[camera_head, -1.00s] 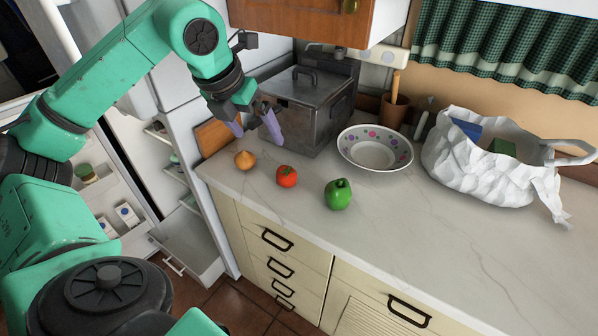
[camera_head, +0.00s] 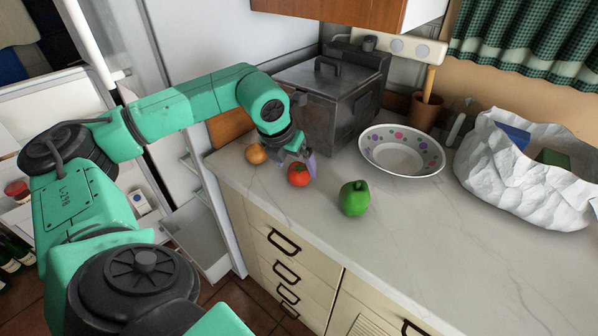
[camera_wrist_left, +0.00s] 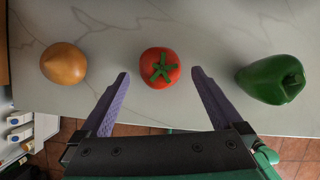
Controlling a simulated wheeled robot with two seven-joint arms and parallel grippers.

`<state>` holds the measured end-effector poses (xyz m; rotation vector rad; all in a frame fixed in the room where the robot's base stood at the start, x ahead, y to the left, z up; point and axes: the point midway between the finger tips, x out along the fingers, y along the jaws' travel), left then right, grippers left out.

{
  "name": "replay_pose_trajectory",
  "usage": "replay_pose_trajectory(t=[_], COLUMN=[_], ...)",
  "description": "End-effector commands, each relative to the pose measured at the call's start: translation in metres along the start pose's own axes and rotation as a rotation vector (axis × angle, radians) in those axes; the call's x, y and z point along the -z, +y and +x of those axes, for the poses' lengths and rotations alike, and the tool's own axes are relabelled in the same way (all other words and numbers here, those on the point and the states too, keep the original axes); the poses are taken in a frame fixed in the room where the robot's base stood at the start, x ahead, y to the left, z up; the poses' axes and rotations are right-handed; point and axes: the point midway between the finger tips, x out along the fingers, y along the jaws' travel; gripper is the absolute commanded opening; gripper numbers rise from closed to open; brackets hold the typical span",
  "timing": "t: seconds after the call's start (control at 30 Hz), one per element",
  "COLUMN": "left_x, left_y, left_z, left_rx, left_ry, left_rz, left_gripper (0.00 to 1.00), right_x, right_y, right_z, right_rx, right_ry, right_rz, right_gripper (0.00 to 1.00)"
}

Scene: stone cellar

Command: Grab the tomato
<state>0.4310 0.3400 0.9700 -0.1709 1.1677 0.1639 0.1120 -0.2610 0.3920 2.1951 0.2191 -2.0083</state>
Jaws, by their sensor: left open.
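The red tomato (camera_head: 298,174) with a green calyx lies on the pale marble counter, between an onion and a green pepper. In the left wrist view the tomato (camera_wrist_left: 160,68) is centred just ahead of the gap between my fingertips. My right gripper is not in view.
The onion (camera_head: 256,154) is left of the tomato and the green pepper (camera_head: 354,198) is right. Behind stand a metal box (camera_head: 325,105), a dotted bowl (camera_head: 402,150) and a white bag (camera_head: 520,180). The front right counter is clear.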

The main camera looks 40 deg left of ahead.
Motion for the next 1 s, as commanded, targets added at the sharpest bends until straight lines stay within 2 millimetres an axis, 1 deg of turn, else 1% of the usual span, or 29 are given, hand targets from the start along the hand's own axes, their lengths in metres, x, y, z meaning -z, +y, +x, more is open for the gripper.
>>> replay_pose_trajectory(t=[0.03, 0.1, 0.17, 0.23, 0.37, 0.4, 0.47, 0.5, 0.57, 0.6, 0.63, 0.87, 1.0], left_x=[-0.001, -0.001, -0.001, 0.0, 0.0, 0.0, 0.0, 0.0, 0.0, 0.0, 0.0, -0.001, -0.005], left_y=[-0.002, -0.002, -0.002, -0.002, -0.002, -0.002, -0.002, -0.002, -0.002, -0.002, -0.002, -0.002, -0.002], left_z=[0.006, 0.02, 0.028, 0.032, 0.032, 0.032, 0.032, 0.032, 0.032, 0.032, 0.032, 0.031, 0.022], left_rx=[0.002, 0.002, 0.001, 0.001, 0.001, 0.001, 0.001, 0.001, 0.0, 0.0, 0.001, 0.001, 0.0], left_ry=[0.004, 0.003, 0.001, 0.0, 0.0, 0.0, 0.0, 0.0, 0.0, 0.0, -0.001, -0.002, -0.003], left_rz=[0.001, -0.002, -0.002, -0.001, -0.002, -0.001, -0.002, -0.002, -0.001, -0.002, -0.002, -0.002, -0.002], left_gripper=[1.0, 1.0, 1.0, 1.0, 1.0, 0.92, 0.69, 0.54, 0.31, 0.16, 0.1, 0.1, 0.1], right_x=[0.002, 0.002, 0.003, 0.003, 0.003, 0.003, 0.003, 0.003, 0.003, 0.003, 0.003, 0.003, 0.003], right_y=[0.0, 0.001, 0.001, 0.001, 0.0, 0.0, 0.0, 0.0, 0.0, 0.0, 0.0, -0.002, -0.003], right_z=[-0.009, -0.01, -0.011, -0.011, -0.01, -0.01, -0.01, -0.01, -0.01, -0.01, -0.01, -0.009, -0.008], right_rx=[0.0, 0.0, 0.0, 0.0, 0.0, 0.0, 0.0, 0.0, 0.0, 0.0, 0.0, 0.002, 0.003], right_ry=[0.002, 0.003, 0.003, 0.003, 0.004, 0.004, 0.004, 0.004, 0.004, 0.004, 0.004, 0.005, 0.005], right_rz=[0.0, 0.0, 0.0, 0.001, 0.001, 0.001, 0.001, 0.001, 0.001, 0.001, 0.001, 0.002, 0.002], right_gripper=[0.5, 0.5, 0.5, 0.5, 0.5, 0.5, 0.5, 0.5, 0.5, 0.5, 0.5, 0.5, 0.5])
